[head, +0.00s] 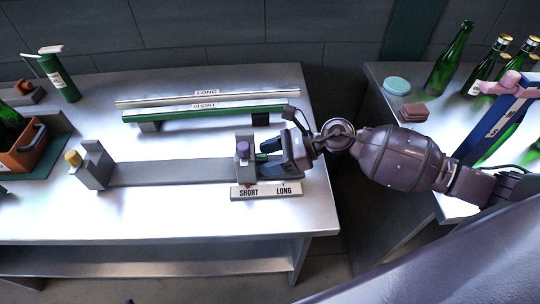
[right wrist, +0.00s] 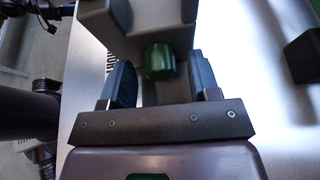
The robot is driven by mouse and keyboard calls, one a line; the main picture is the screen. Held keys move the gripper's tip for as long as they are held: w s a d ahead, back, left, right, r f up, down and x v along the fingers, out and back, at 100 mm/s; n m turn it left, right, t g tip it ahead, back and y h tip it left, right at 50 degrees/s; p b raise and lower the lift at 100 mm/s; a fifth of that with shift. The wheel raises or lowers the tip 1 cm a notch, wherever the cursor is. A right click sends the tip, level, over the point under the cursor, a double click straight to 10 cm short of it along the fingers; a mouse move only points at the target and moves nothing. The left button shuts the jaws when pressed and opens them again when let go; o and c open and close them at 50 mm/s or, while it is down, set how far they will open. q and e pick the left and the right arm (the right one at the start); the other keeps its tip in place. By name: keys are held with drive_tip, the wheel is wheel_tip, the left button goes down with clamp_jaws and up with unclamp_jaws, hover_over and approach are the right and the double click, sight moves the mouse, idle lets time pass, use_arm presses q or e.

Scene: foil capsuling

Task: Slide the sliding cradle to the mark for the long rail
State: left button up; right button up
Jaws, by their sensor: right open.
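The sliding cradle (head: 243,168), a grey block with a purple knob on top, sits near the right end of the grey bed (head: 170,172). A small red pointer at its foot is by the SHORT end of the white label plate (head: 266,191), left of the word LONG. My right gripper (head: 270,158) is at the cradle's right side. In the right wrist view the open fingers (right wrist: 161,82) stand either side of the cradle's green handle (right wrist: 160,62), with gaps visible on both sides. The grey cradle body (right wrist: 135,20) is just beyond. My left gripper is not in view.
A fixed grey end block (head: 95,165) with a yellow knob stands at the bed's left end. Behind lie a green rail (head: 190,113) labelled SHORT and a pale rail (head: 150,101) labelled LONG. Bottles stand on the right table. The table front is clear.

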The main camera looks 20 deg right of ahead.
clamp_jaws()
drive_tip(key=d, duration=0.1)
drive_tip(key=s+d+b, duration=0.1)
drive_tip(key=d, duration=0.2)
drive_tip(key=shift+s+d+f+b, duration=0.15)
drive_tip(key=shift+d+f+b, duration=0.1)
drive_tip(key=shift+f+b, duration=0.05)
drive_tip(key=d, duration=0.1)
drive_tip(key=s+d, duration=0.1)
drive_tip(key=shift+d+r+b, duration=0.1)
drive_tip(key=shift+d+b, duration=0.25)
drive_tip(key=shift+d, duration=0.05)
drive_tip(key=shift+d+r, duration=0.15)
drive_tip(key=shift+d, duration=0.25)
unclamp_jaws()
